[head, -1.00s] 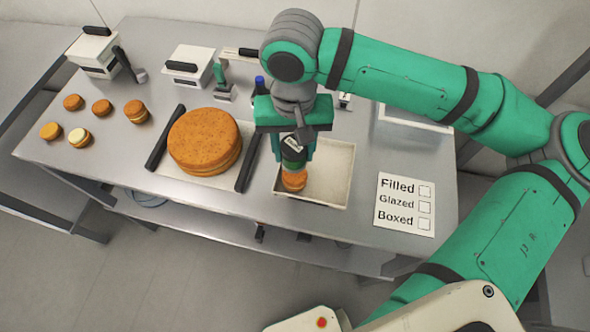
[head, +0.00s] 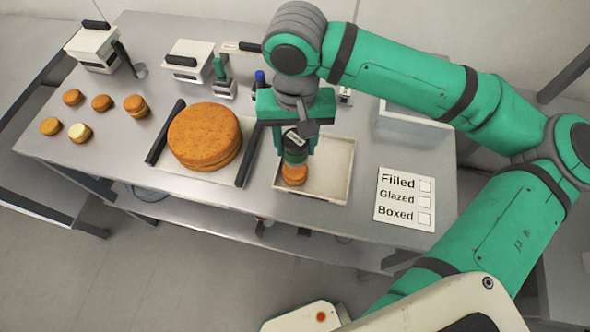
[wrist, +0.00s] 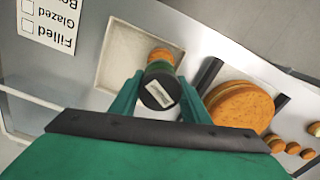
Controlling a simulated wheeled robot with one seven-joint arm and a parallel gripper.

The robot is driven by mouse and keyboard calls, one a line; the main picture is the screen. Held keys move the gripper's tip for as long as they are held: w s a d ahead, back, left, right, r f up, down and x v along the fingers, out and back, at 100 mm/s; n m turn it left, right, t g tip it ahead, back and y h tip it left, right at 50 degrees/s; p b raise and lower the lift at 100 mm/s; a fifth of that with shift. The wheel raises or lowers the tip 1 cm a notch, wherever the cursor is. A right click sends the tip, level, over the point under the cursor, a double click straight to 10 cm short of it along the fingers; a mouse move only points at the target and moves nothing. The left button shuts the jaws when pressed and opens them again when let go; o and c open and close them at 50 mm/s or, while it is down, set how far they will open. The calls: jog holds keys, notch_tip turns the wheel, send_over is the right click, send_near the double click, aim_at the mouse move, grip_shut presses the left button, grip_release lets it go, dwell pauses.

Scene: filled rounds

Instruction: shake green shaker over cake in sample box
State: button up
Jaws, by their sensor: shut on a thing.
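My gripper (head: 297,148) is shut on the green shaker (head: 296,158), which has a dark end with a pale label facing up. The shaker also shows between the fingers in the wrist view (wrist: 160,85). It is held over a small orange-brown cake (head: 295,177) in the left front part of the shallow cream sample box (head: 344,168). In the wrist view the cake (wrist: 159,54) is partly hidden behind the shaker. Whether shaker and cake touch is unclear.
A large round cake (head: 204,136) sits between two dark bars left of the box. Several small cakes (head: 102,103) stand farther left. A checklist card (head: 404,199) lies right of the box. White machines (head: 188,62) stand at the back. The box's right side is empty.

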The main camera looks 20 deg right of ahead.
jog(key=shift+a, duration=0.5)
jog(key=shift+d, duration=0.8)
jog(key=shift+a, duration=0.85)
jog(key=shift+d, duration=0.95)
jog(key=shift+r, duration=0.4)
jog(key=shift+s+r, duration=0.1)
jog(key=shift+r, duration=2)
